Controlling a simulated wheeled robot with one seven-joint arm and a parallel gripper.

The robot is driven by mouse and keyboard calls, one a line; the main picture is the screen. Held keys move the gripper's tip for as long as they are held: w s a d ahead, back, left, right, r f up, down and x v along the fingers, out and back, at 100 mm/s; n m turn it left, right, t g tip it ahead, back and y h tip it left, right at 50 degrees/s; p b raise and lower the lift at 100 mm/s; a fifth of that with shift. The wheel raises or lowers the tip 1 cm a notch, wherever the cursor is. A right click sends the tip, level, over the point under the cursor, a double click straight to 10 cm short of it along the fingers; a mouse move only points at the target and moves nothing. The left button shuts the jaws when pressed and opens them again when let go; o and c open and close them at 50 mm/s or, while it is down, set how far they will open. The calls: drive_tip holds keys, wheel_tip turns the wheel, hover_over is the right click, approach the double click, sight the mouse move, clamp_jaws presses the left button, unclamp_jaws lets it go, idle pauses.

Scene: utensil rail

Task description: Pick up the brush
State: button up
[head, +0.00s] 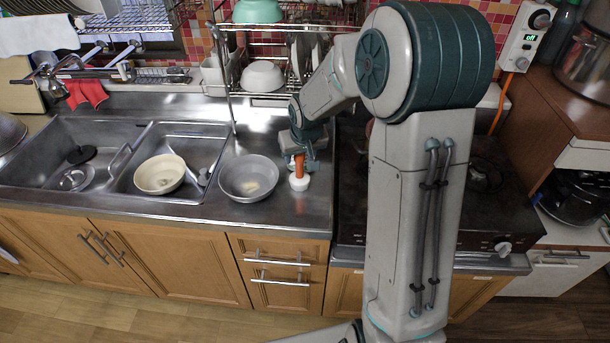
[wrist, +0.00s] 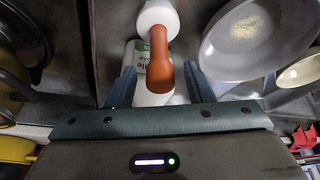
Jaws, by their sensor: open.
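The brush has an orange handle (head: 299,163) and a white head (head: 299,183). It appears upright, head down, on the steel counter. In the wrist view the orange handle (wrist: 160,62) points toward me and its white head (wrist: 157,16) is at the top. My gripper (wrist: 160,80) is open, with one finger on each side of the handle's line; I cannot tell whether either touches it. In the head view my gripper (head: 300,150) is at the handle's upper part and hides some of it.
A grey bowl (head: 249,178) stands just left of the brush. A cream bowl (head: 160,174) is in the sink. A white labelled container (wrist: 138,53) shows behind the handle. The dish rack (head: 270,95) is behind, the dark stove (head: 350,200) to the right.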

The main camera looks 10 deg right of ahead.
drive_tip(key=shift+w+f, duration=0.1)
drive_tip(key=shift+f, duration=0.2)
drive_tip(key=shift+c, duration=0.4)
clamp_jaws()
drive_tip(key=shift+r, duration=0.15)
